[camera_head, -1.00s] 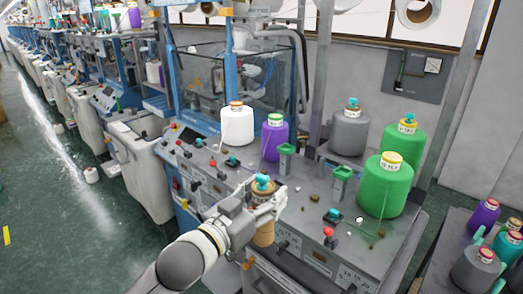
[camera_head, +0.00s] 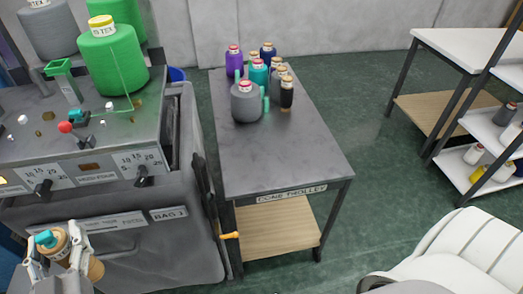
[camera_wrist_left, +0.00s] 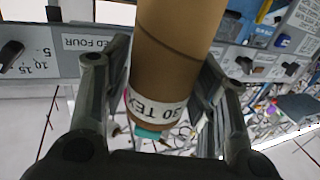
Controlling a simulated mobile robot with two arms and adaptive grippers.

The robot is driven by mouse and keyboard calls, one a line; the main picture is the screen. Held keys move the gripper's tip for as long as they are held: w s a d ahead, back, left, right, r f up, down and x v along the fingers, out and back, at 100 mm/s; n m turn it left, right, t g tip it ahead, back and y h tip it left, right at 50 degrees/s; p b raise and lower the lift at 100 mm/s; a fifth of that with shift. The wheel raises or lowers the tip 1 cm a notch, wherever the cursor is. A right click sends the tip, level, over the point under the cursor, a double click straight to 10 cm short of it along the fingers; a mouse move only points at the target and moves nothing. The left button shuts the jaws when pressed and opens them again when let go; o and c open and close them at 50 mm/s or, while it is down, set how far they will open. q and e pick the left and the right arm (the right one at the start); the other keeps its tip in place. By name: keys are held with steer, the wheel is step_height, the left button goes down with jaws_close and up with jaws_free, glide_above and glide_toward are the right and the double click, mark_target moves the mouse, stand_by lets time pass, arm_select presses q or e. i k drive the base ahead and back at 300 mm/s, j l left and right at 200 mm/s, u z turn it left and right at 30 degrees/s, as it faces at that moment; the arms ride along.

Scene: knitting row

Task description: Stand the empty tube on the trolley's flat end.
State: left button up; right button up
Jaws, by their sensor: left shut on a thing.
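My left gripper (camera_head: 62,258) is at the lower left in the head view, in front of the knitting machine. It is shut on the empty tube (camera_head: 95,268), a brown cardboard tube with a teal top and a white label band. In the left wrist view the tube (camera_wrist_left: 175,45) sits between the two fingers (camera_wrist_left: 165,95). The cone trolley (camera_head: 265,155) stands to the right of the machine. Its near end is flat, grey and bare; several cones stand at its far end. My right gripper is not in view.
The machine's front (camera_head: 130,225) and a dark upright handle with an orange tip (camera_head: 230,236) lie between gripper and trolley. A grey cone (camera_head: 247,104) is the nearest large cone on the trolley. A white-topped table (camera_head: 475,55) and a shelf rack (camera_head: 490,135) stand at the right.

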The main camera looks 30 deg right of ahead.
mark_target(276, 159)
steer(key=l+z, duration=0.2)
steer(key=l, duration=0.55)
steer(key=l+z, duration=0.15)
steer(key=l, duration=0.55)
steer(key=i+l+z, duration=0.2)
steer(key=l, duration=0.55)
steer(key=k, duration=0.1)
